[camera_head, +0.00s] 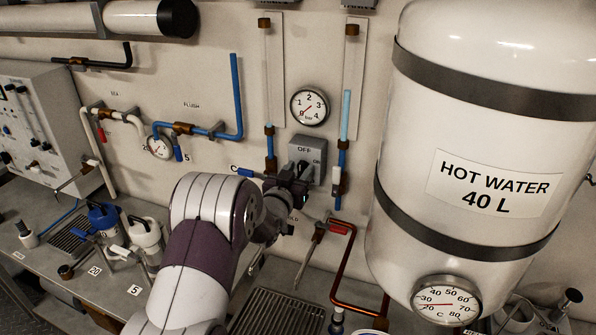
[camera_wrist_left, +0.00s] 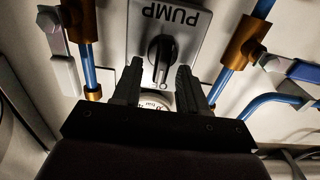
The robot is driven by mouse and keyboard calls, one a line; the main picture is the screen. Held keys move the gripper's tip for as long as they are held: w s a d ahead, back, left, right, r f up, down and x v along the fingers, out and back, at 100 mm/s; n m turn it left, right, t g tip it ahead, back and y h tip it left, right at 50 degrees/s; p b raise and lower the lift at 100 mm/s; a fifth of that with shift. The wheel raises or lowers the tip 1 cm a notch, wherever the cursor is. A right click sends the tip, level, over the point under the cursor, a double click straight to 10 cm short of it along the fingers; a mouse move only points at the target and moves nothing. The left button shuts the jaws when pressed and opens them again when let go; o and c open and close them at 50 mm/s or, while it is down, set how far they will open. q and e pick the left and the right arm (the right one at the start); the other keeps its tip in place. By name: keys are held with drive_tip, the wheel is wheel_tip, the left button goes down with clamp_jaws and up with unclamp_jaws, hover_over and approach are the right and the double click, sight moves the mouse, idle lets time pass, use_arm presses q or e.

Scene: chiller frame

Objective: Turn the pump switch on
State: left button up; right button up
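The pump switch is a grey box (camera_head: 308,150) on the back wall, with OFF at its upper left and ON at its right. In the left wrist view it appears upside down, with the PUMP label and a black rotary knob (camera_wrist_left: 161,52). My left gripper (camera_head: 301,178) is in front of the box's lower part and hides much of the knob in the head view. In the left wrist view its two fingers (camera_wrist_left: 159,68) are apart, one on each side of the knob's near end. Contact with the knob cannot be told. My right gripper is not in view.
A large white hot water tank (camera_head: 480,130) stands to the right. Blue pipes with brass fittings (camera_wrist_left: 242,38) flank the switch. A pressure gauge (camera_head: 310,105) is above it. A red-handled valve (camera_head: 338,226) and copper pipe lie below. A blue-lidded jug (camera_head: 103,216) stands on the left counter.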

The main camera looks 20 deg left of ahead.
use_arm(q)
clamp_jaws()
drive_tip(key=shift+f+m+b, duration=0.2)
drive_tip(key=shift+m+b, duration=0.1)
drive_tip(key=shift+b, duration=0.45)
drive_tip(key=shift+d+f+m+b, duration=0.2)
drive_tip(key=shift+m+b, duration=2.7)
drive_tip(key=shift+b, duration=1.2)
drive_tip(key=shift+d+f+m+b, duration=0.25)
drive_tip(key=shift+m+b, duration=2.65)
drive_tip(key=shift+b, duration=1.2)
drive_tip(key=shift+d+f+m+b, duration=0.2)
drive_tip(key=shift+m+b, duration=2.7)
drive_tip(key=shift+b, duration=1.2)
